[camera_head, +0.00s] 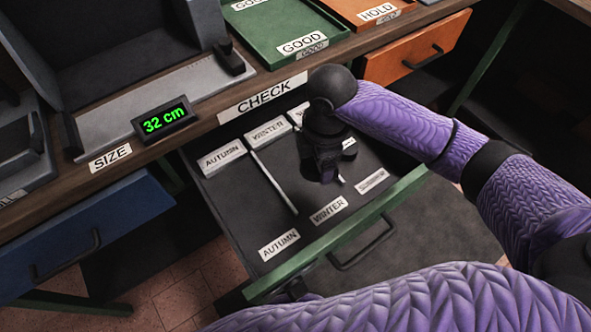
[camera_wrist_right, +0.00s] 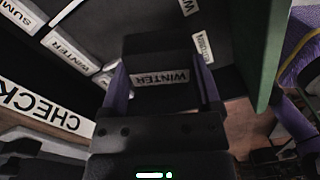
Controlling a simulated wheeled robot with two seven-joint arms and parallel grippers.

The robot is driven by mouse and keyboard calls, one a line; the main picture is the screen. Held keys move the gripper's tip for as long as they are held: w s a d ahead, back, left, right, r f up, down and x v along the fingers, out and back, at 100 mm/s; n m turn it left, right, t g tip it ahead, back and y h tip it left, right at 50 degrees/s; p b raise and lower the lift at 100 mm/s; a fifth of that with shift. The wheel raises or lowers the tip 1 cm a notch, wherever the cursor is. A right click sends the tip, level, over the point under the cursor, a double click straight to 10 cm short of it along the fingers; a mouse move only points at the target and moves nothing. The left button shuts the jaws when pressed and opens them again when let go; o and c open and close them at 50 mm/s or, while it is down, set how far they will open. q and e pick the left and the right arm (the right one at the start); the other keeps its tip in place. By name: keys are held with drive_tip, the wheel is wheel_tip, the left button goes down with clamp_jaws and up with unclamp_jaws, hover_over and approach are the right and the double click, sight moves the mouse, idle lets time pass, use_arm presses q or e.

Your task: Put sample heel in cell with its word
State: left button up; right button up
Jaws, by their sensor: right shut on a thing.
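My right gripper (camera_head: 326,165) hangs over the open CHECK drawer, shut on a dark heel. The heel (camera_wrist_right: 168,55) shows between the fingers in the right wrist view, with a white WINTER tag (camera_wrist_right: 160,77). The drawer (camera_head: 225,185) has cells split by thin pale dividers (camera_head: 274,182). Its labels include AUTUMN (camera_head: 279,244) and WINTER (camera_head: 328,210) at the front, and AUTUMN (camera_head: 221,158) and WINTER (camera_head: 268,130) at the back. The front right label (camera_head: 371,181) is too small to read.
A green GOOD tray (camera_head: 275,55) and an orange HOLD tray (camera_head: 345,10) stand on the bench. A display (camera_head: 165,119) reads 32 cm. A blue drawer (camera_head: 90,235) lies left. The green drawer front (camera_head: 345,235) has a dark handle (camera_head: 365,250).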

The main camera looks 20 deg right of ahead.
sight(302, 178)
drive_tip(key=w+f+n+b, duration=0.2)
drive_tip(key=f+n+b, duration=0.2)
drive_tip(key=n, duration=0.3)
drive_tip(key=w+a+f+n+b, duration=0.1)
drive_tip(key=w+f+n+b, duration=0.1)
drive_tip(key=f+n+b, duration=0.3)
drive_tip(key=w+f+n+b, duration=0.1)
drive_tip(key=f+n+b, duration=0.3)
drive_tip(key=n, duration=0.6)
drive_tip(key=shift+w+a+f, duration=0.2)
drive_tip(key=shift+w+f, duration=0.2)
drive_tip(key=shift+f, duration=0.05)
drive_tip(key=shift+r, duration=0.2)
drive_tip(key=o, duration=1.1)
drive_tip(key=shift+f, duration=0.1)
drive_tip(key=shift+o, duration=0.6)
use_arm(q)
drive_tip(key=s+a+f+g, duration=0.1)
drive_tip(key=s+f, duration=0.1)
drive_tip(key=f, duration=0.4)
drive_tip(key=s+a+f, duration=0.1)
drive_tip(key=s+f, duration=0.2)
drive_tip(key=f, duration=0.4)
drive_tip(key=shift+a+f+g+y, duration=0.3)
drive_tip(key=shift+a+g, duration=0.1)
